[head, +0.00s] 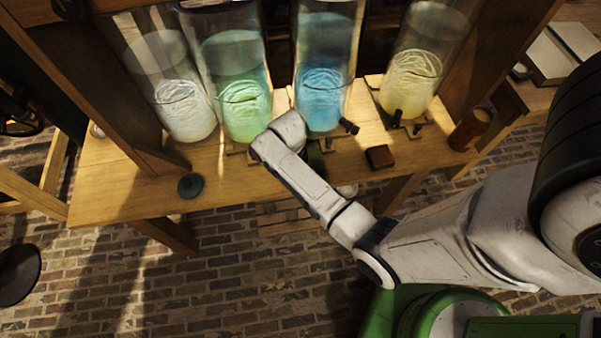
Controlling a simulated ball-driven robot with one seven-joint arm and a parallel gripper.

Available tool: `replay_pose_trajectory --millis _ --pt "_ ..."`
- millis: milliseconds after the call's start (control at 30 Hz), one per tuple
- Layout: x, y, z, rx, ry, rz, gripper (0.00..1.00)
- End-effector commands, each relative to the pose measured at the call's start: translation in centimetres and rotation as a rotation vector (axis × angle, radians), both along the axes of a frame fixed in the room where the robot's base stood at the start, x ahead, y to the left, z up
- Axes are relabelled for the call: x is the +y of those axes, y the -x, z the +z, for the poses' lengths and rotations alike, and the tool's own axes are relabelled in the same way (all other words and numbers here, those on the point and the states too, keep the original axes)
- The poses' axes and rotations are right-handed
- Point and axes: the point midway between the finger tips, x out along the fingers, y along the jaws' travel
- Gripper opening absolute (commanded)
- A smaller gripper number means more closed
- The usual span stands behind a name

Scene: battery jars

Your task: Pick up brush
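No brush shows clearly. A small reddish-brown block (380,157) lies on the wooden bench near its front edge, right of my arm's end; I cannot tell whether it is the brush. My arm reaches in from the right, and its white end link is over the bench in front of the green and blue jars. My gripper is mostly hidden behind the arm links; a dark part (316,152) just right of the end link may belong to it. Its fingers cannot be made out, nor whether it holds anything.
Glass jars with white (184,108), green (245,108), blue (320,98) and yellow (410,82) contents stand along the bench (120,190). A dark round knob (190,186) is at the front edge. A brown cup (470,130) stands at right. The brick floor is below.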

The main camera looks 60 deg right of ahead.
Motion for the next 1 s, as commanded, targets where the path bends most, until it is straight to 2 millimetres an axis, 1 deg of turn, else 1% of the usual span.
replay_pose_trajectory --millis 100,633,1000 --pt "-0.01 -0.01 0.03 0.000 0.000 0.000 0.50" --pt "-0.01 0.01 0.06 0.000 0.000 0.000 0.00" --pt "-0.01 -0.01 0.16 0.000 0.000 0.000 0.00"
